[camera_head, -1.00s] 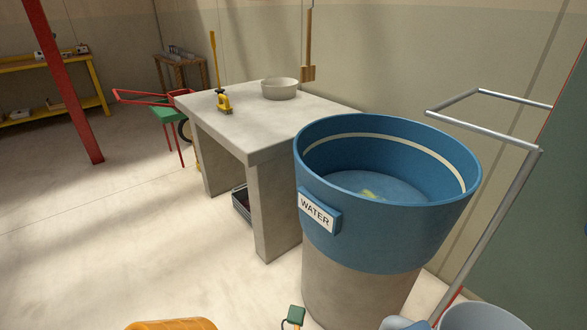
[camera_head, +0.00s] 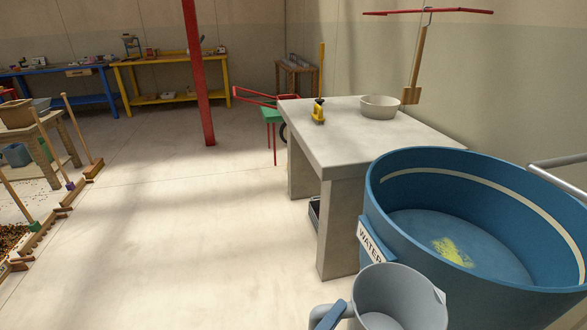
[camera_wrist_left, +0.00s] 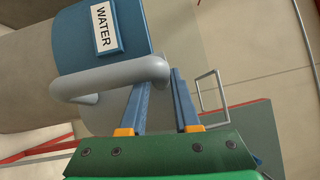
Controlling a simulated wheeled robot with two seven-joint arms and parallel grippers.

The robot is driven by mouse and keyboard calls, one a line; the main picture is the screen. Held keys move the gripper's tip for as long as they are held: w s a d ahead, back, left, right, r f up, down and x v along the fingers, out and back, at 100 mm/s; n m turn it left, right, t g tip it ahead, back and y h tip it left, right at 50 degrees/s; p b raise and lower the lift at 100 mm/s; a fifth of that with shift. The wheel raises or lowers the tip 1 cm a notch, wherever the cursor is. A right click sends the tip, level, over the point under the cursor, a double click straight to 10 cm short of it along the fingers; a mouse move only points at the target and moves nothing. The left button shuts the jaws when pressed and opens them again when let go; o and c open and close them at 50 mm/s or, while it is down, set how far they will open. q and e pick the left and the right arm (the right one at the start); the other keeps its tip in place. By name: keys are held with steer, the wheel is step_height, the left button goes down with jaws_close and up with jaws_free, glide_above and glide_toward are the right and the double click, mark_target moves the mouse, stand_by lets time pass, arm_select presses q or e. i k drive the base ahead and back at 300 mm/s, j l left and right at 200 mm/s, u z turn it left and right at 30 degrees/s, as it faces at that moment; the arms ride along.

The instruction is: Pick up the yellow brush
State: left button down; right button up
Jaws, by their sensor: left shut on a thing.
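A small yellow tool with a dark top (camera_head: 318,111) stands on the grey table; I cannot tell for sure that it is the brush. A yellow speckled patch (camera_head: 452,251) shows inside the blue tub, its nature unclear. My left gripper (camera_head: 334,316) is low in the head view, shut on the handle of a grey jug (camera_head: 412,293). In the left wrist view its blue fingers (camera_wrist_left: 161,80) close at the jug's round grey handle (camera_wrist_left: 110,80). The jug is in front of the tub, far from the table's yellow tool. My right gripper is not in view.
The blue tub (camera_head: 512,205) labelled WATER stands at the right. A grey table (camera_head: 345,130) behind it carries a pale bowl (camera_head: 380,107). A red post (camera_head: 198,75) stands further back. Brooms lean at the left. The floor between (camera_head: 160,230) is clear.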

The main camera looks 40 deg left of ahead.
mark_target(317, 119)
steer(key=i+l+u, duration=0.1)
steer(key=i+u, duration=0.25)
steer(key=i+l+u, duration=0.15)
steer(key=u, duration=0.2)
steer(key=i, duration=0.1)
